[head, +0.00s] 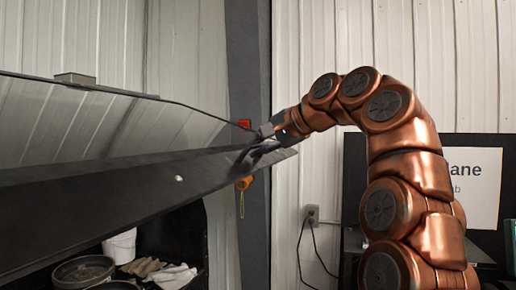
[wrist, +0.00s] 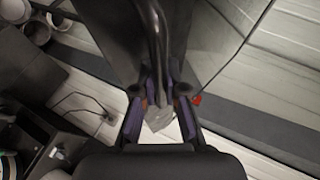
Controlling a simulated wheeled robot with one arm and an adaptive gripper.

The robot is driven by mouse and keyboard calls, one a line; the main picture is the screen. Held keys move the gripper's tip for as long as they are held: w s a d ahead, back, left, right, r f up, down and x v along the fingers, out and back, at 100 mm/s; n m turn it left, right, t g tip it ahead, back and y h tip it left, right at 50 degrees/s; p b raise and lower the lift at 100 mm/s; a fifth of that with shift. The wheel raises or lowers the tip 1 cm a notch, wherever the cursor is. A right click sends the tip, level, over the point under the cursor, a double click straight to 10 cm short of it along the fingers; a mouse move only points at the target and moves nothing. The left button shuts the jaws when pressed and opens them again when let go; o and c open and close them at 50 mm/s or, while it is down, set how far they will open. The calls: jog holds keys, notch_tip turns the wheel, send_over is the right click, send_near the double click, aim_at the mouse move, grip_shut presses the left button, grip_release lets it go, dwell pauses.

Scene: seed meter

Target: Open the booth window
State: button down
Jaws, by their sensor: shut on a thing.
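The booth window (head: 100,125) looks like a clear pane with a thin dark top rim, tilted across the left of the head view. A wide dark bar (head: 100,195) with a small light knob runs along its lower side. My gripper (head: 262,146) is at the right end, where rim and bar converge. In the wrist view my gripper (wrist: 160,100) has its fingers on both sides of a dark rod-like part (wrist: 153,45) of the window, with a grey end piece between them. The exact contact is partly hidden by the fingers.
A grey post (head: 250,60) with a red box (head: 244,124) stands behind my gripper. An orange-handled tool (head: 243,186) hangs there. Buckets (head: 119,246) and gloves (head: 172,275) sit below the bar. A white sign (head: 470,188) stands at right.

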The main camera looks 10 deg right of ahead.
jog(key=shift+d, duration=0.1)
jog(key=c, duration=1.2)
grip_release()
jog(key=shift+v, duration=3.05)
jog(key=shift+s+d+r, duration=0.2)
jog(key=shift+s+d, duration=0.1)
jog(key=shift+s, duration=0.25)
jog(key=shift+c, duration=0.4)
